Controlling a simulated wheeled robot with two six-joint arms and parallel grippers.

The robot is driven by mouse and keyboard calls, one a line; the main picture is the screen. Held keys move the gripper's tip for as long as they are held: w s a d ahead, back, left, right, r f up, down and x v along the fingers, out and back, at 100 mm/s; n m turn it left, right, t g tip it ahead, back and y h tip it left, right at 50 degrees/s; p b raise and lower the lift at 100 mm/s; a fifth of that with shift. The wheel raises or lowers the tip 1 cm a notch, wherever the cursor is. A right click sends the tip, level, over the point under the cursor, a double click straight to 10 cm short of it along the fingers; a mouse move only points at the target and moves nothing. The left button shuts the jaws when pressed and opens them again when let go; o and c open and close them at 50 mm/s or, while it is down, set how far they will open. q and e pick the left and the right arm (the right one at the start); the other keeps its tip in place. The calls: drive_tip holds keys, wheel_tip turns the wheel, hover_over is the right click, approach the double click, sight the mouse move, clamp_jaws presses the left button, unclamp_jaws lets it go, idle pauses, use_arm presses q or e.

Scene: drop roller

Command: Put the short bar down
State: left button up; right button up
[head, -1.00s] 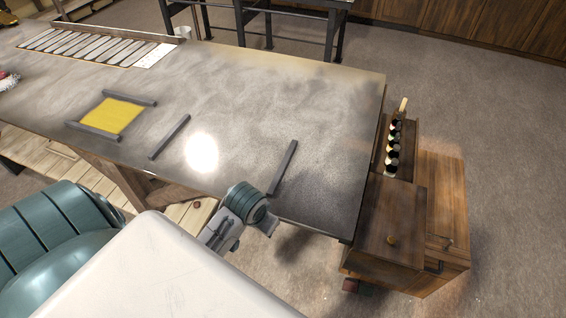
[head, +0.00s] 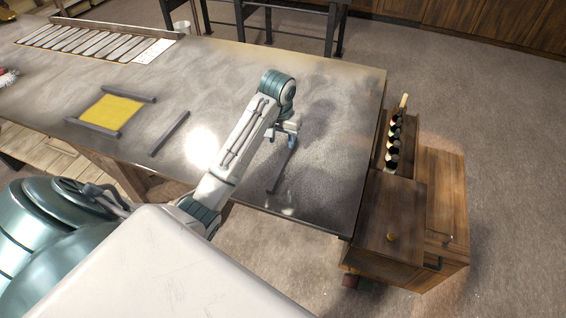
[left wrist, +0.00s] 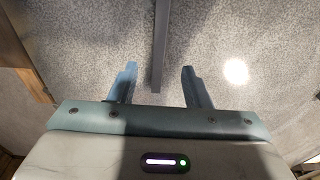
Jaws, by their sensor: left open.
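A dark grey bar (head: 279,175) lies on the worktop near its right front part. My left gripper (head: 290,139) is above its far end, pointing down. In the left wrist view, the bar (left wrist: 160,45) runs from the top edge down between the two blue fingers. The left gripper (left wrist: 158,72) is open, with a gap on both sides of the bar. Another dark bar (head: 169,133) lies farther left on the worktop. I cannot tell for certain which is the short bar. My right gripper is not in view.
A yellow sheet (head: 112,112) lies at the left between two dark bars. A wooden cabinet with bottles (head: 440,205) stands off the table's right edge. The right worktop (head: 345,110) is clear.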

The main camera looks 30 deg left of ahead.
sight(283, 161)
use_arm(q)
drive_tip(key=f+b, duration=0.1)
drive_tip(key=b, duration=0.1)
drive_tip(key=f+b, duration=0.1)
drive_tip(key=f, duration=0.1)
drive_tip(key=shift+w+a+b, duration=0.1)
drive_tip(key=shift+w+b, duration=0.1)
drive_tip(key=shift+b, duration=0.15)
drive_tip(key=shift+w+f+p, duration=0.2)
drive_tip(key=shift+f+p, duration=0.1)
drive_tip(key=shift+f, duration=0.6)
wheel_tip(283, 161, down, 5)
drive_tip(key=p, duration=0.3)
drive_tip(key=shift+s+r, duration=0.15)
drive_tip(key=shift+r, duration=0.05)
drive_tip(key=shift+f, duration=0.4)
clamp_jaws()
drive_tip(key=shift+r, duration=0.1)
